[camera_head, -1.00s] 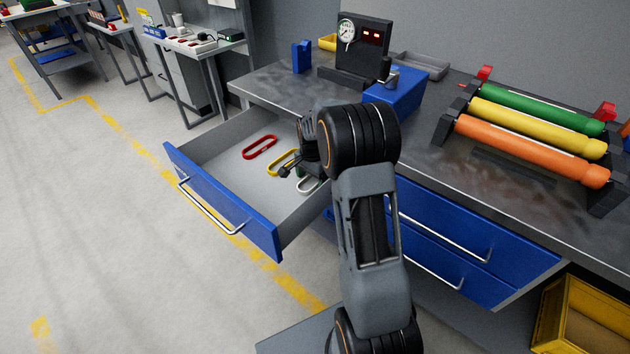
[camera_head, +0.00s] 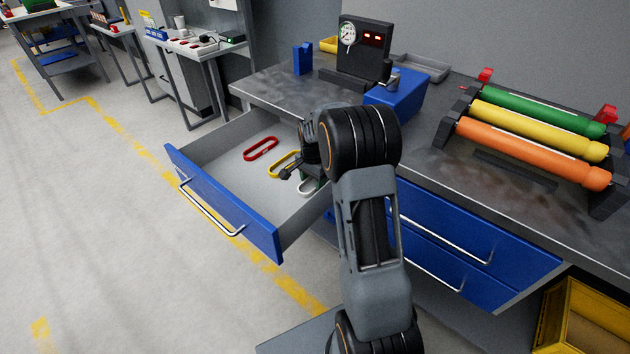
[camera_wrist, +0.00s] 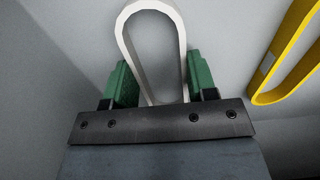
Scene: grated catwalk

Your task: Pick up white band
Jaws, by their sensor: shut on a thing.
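The white band (camera_wrist: 179,38) is a long loop in the wrist view, lying between the two green finger pads of my gripper (camera_wrist: 158,85). The pads press on its two long sides, and its far end reaches up past them. In the head view a small part of the white band (camera_head: 305,188) shows in the open drawer, below my gripper (camera_head: 297,173). My arm hides much of the gripper and the band there. I cannot tell whether the band touches the drawer floor.
The open blue-fronted drawer (camera_head: 222,207) also holds a red band (camera_head: 261,148) and a yellow band (camera_head: 284,164), which shows close by in the wrist view (camera_wrist: 291,58). The drawer walls surround my gripper. A steel worktop (camera_head: 290,98) stands behind, with a gauge box (camera_head: 362,48).

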